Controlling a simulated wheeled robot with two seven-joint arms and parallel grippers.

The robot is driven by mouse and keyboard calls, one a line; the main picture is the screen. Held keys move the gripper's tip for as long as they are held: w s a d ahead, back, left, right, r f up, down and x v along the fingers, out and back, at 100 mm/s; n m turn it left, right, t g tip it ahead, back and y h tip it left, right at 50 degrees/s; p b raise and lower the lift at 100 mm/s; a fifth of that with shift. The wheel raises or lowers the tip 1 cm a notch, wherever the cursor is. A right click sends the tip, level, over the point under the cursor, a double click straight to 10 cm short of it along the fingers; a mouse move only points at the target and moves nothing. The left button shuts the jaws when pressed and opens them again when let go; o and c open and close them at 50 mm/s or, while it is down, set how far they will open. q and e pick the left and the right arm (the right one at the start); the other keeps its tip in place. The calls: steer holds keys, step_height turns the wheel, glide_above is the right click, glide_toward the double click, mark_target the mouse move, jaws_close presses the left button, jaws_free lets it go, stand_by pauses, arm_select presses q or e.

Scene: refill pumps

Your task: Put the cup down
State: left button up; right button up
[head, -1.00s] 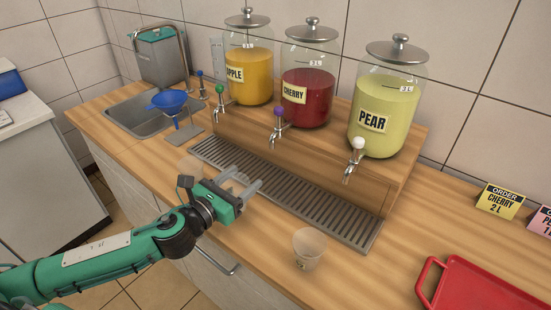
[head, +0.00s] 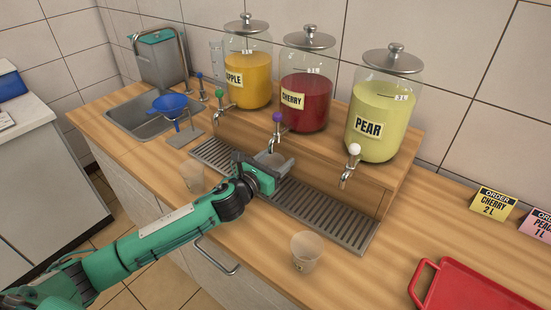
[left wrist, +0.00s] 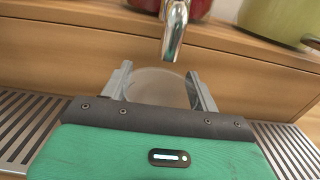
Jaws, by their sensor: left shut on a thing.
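My left gripper (head: 278,166) is over the drip tray (head: 340,226), in front of the cherry tap (head: 276,130). It is shut on a translucent cup (head: 270,159), mostly hidden by the gripper in the head view. In the left wrist view the cup (left wrist: 160,85) shows between the two fingers (left wrist: 160,90), just below the tap spout (left wrist: 175,35). I cannot tell whether the cup's base touches the tray grille. My right gripper is not in view.
Two more cups stand on the wooden counter, one left (head: 191,176) and one in front (head: 305,250). Apple (head: 247,80), cherry (head: 304,100) and pear (head: 381,120) jars stand on a raised shelf. A red tray (head: 470,290) and order cards (head: 494,202) are at right.

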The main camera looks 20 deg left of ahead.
arm_select(q)
steer(key=shift+s+a, duration=0.1)
steer(key=shift+s, duration=0.05)
steer(key=shift+f, duration=0.1)
steer(key=o, duration=1)
